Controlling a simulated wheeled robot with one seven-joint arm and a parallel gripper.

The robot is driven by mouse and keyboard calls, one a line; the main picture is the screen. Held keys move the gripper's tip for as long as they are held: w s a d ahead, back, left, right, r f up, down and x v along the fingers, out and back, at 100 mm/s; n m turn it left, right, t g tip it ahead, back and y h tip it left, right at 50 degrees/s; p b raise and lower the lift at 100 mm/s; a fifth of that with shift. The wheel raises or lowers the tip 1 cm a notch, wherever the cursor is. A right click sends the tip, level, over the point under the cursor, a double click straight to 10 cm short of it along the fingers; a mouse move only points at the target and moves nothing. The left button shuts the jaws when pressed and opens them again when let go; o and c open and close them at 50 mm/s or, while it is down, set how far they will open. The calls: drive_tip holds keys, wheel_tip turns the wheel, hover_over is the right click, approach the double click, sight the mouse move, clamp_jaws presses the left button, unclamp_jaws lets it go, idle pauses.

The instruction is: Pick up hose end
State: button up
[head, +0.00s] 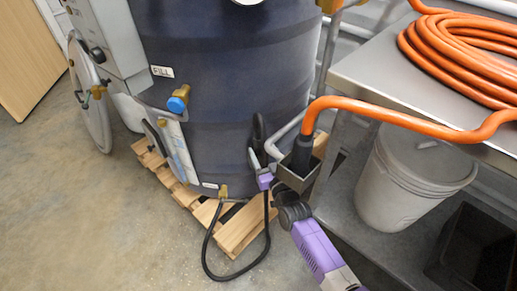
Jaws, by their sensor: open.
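The orange hose runs from a coil (462,45) on the steel table, over its edge, and bends down at its end. The hose end (302,155) has a black cuff and stands upright in a grey open-topped holder (297,178) beside the table. The cuff's lower tip is hidden inside the holder. My gripper (263,152) is open, just left of the holder and in front of the dark tank. It looks empty and apart from the hose end. Its fingers are small and partly hard to make out.
A dark blue tank (225,75) stands on a wooden pallet (240,228). A thin black hose (212,265) loops onto the floor from its brass fitting. A lidded white bucket (405,185) and a black bin (475,248) sit under the steel table (372,75).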

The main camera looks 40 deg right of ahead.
sight(259, 143)
drive_tip(key=b+x, duration=0.1)
drive_tip(key=x, duration=0.2)
drive_tip(key=shift+w+d+f+b, duration=0.2)
drive_tip(key=shift+w+b, duration=0.1)
drive_tip(key=shift+b, duration=0.05)
drive_tip(key=shift+w+d+r, duration=0.1)
drive_tip(key=shift+w+d, duration=0.1)
drive_tip(key=shift+w, duration=0.3)
clamp_jaws()
